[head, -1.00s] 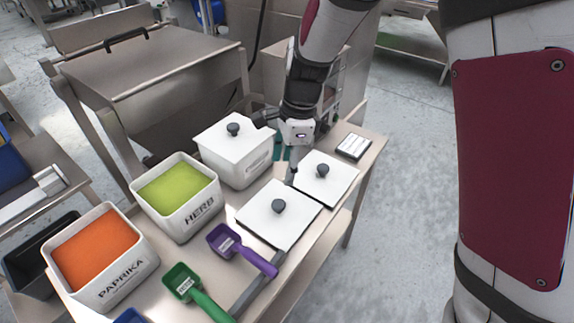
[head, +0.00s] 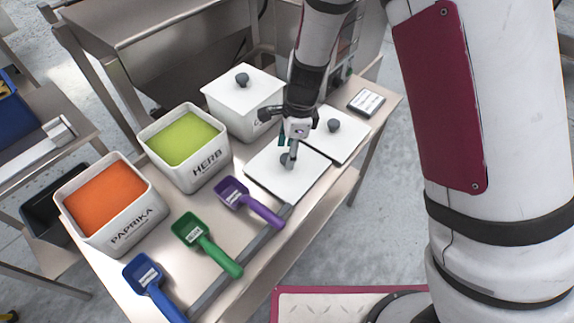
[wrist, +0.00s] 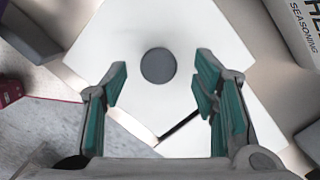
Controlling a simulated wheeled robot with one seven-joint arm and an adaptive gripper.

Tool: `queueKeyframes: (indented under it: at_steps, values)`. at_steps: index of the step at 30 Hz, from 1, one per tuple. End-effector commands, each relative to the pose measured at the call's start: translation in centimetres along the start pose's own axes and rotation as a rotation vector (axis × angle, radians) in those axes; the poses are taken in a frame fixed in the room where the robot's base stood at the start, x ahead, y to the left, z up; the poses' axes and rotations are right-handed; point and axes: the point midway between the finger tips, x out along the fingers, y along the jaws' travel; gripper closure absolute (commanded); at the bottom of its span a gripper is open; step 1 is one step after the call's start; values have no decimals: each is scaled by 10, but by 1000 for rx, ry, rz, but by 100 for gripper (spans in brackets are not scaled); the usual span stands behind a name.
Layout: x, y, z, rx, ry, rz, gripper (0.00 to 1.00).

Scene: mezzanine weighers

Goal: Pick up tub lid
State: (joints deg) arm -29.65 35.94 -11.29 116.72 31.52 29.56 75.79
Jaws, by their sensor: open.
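A white square tub lid (head: 268,182) with a dark round knob lies flat on the table, front of the other lid. It also shows in the wrist view (wrist: 184,32), its knob (wrist: 157,66) centred just beyond the fingertips. A second white lid (head: 347,147) with a knob lies beside it to the right. A third lid (head: 228,86) sits on a closed white tub at the back. My gripper (head: 287,158) is above the near lid, close to its knob. In the wrist view my gripper (wrist: 160,85) is open and empty, its teal pads either side of the knob.
Open tubs of green herb (head: 200,178) and orange paprika (head: 127,240) stand to the left. Purple (head: 233,193), green (head: 192,231) and blue (head: 143,272) scoops lie along the front. A small labelled device (head: 366,102) lies at the far right corner.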

Motion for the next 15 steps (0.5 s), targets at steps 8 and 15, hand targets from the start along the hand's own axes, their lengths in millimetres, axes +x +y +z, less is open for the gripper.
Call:
queueKeyframes:
  at_steps: [8, 15]
  values:
    - [30, 2, 0, 1, 0, 1, 46]
    - [30, 2, 0, 0, 0, 0, 48]
